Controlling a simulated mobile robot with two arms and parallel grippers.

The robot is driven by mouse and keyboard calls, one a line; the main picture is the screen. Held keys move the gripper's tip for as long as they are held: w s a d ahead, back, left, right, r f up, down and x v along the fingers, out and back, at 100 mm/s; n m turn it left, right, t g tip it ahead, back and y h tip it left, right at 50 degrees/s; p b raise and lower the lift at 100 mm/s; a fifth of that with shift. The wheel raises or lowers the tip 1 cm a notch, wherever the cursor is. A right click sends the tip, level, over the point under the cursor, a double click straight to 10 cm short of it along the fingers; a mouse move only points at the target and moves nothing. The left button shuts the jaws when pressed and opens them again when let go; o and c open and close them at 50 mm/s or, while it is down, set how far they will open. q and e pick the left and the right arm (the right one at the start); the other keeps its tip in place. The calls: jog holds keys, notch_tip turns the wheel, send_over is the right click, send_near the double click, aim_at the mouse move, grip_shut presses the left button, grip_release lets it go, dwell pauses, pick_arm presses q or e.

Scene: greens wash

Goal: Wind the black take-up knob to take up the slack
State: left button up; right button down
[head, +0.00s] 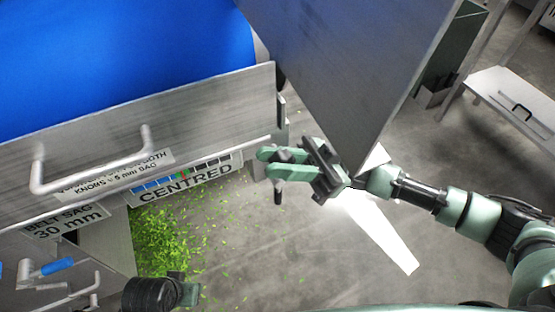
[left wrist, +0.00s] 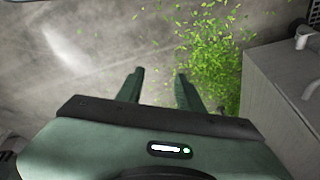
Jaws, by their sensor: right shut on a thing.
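The black take-up knob (head: 278,192) shows only in part, as a dark piece below the fingers of my right gripper (head: 266,163). My right gripper is shut on it at the right end of the steel side panel, and its fingers hide the rest. The blue belt (head: 120,60) lies behind that panel. A label reads "BELT SAG 30 mm" (head: 66,222), and a gauge strip (head: 188,180) reads "CENTRED". My left gripper (left wrist: 160,75) is open and empty over the floor in the left wrist view.
A bent handle (head: 95,182) sticks out of the steel panel (head: 200,108). A large steel plate (head: 345,60) stands above my right gripper. Green leaf scraps (head: 165,235) litter the floor. A blue-gripped lever (head: 57,265) is at lower left.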

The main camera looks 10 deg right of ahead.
jog(key=c, duration=1.3)
grip_release()
jog(key=shift+w+d+f, duration=0.15)
jog(key=shift+d+f, duration=0.05)
pick_arm(q)
jog(key=v, duration=0.1)
jog(key=b+v, duration=0.1)
jog(key=v, duration=0.1)
jog(key=shift+w+r, duration=0.15)
jog(key=shift+r, duration=0.2)
pick_arm(e)
jog(key=v, duration=0.7)
jog(key=shift+d, duration=0.15)
